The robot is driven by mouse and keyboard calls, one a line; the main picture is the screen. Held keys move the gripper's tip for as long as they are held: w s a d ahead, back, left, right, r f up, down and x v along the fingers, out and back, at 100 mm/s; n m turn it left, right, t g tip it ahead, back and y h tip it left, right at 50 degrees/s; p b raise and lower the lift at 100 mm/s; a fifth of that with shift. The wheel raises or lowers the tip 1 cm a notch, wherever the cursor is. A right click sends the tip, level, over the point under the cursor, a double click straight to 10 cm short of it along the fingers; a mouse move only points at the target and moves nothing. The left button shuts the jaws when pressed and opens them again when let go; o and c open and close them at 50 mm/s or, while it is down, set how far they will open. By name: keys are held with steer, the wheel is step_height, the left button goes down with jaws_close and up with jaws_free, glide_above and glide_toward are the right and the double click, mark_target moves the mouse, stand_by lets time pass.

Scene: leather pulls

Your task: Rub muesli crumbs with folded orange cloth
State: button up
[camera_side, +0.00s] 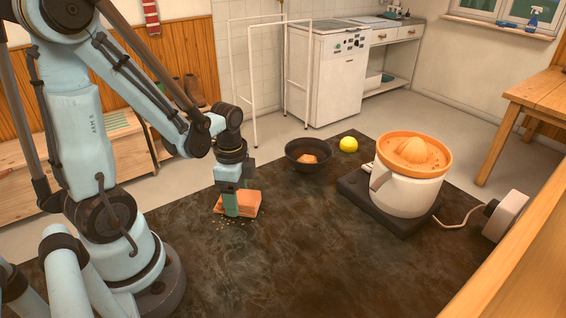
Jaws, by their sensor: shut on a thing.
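A folded orange cloth (248,203) is on the dark tabletop, at the left-middle of the side view. My gripper (231,208) points down and is shut on the cloth, its greenish fingers hiding part of the cloth's front. Small pale muesli crumbs (243,221) are scattered on the dark surface just in front of the cloth and around it. Any crumbs beneath the cloth are hidden.
A dark bowl (294,163) holding an orange piece stands behind and right of the cloth, near a yellow ball-like fruit (348,144). A white juicer with orange top (405,185) sits on a dark base further right. The front middle of the tabletop (330,260) is clear.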

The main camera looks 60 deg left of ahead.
mark_target(218, 195)
steer(key=a, duration=0.2)
steer(key=shift+a+f, duration=0.25)
steer(key=shift+a, duration=0.05)
steer(key=shift+s+d+r, duration=0.15)
steer(key=shift+s+r, duration=0.1)
steer(key=shift+s, duration=0.6)
steer(key=shift+d+f, duration=0.25)
steer(key=shift+d, duration=0.85)
steer(key=shift+d+r, duration=0.2)
steer(key=shift+d, duration=0.25)
steer(key=shift+d+f, duration=0.15)
steer(key=shift+d, duration=2.4)
steer(key=shift+s+a, duration=0.5)
steer(key=shift+s, duration=0.25)
steer(key=shift+a, duration=3.75)
step_height(218, 195, up, 2)
steer(key=shift+s+d+r, duration=0.15)
steer(key=shift+r, duration=2.85)
